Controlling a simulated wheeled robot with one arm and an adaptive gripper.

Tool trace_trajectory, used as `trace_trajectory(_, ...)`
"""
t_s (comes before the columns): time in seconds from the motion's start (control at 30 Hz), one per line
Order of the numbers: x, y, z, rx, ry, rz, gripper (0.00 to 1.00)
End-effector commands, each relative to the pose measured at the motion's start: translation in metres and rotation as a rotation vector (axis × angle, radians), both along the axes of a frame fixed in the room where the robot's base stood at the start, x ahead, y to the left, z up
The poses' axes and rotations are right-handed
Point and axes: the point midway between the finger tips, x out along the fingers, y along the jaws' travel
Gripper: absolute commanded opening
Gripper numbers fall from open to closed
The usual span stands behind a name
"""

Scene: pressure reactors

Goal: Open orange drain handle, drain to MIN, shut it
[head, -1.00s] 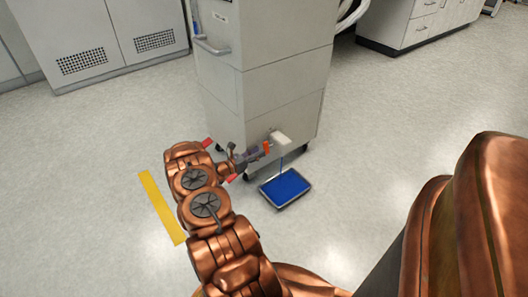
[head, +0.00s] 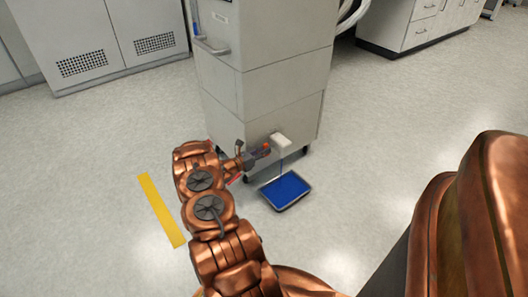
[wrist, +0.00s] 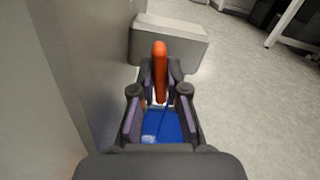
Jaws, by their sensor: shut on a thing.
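The orange drain handle (wrist: 160,68) stands between the fingers of my gripper (wrist: 160,92) in the wrist view, in front of a pale outlet block (wrist: 168,40). My gripper is shut on the handle. In the head view only a small orange part (head: 267,146) shows past my gripper (head: 262,152), and the outlet block (head: 280,140) sits low on the grey cabinet (head: 285,75). A thin blue stream (head: 281,164) falls from the block into a tray (head: 297,204) holding blue liquid. No MIN mark can be read.
A blue strip (head: 194,27) shows at the cabinet's upper left edge, beside a bar handle (head: 212,48). A yellow floor strip (head: 161,210) lies left of my arm. Open floor lies right of the tray. Cabinets (head: 100,35) stand behind.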

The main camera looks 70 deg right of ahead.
Motion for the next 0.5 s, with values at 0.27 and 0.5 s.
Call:
trace_trajectory(0.27,-0.0003,0.0003,-0.0001,0.0,0.0,-0.001,0.0)
trace_trajectory(0.5,-0.0008,0.0007,0.0039,-0.031,-0.056,-0.001,0.0)
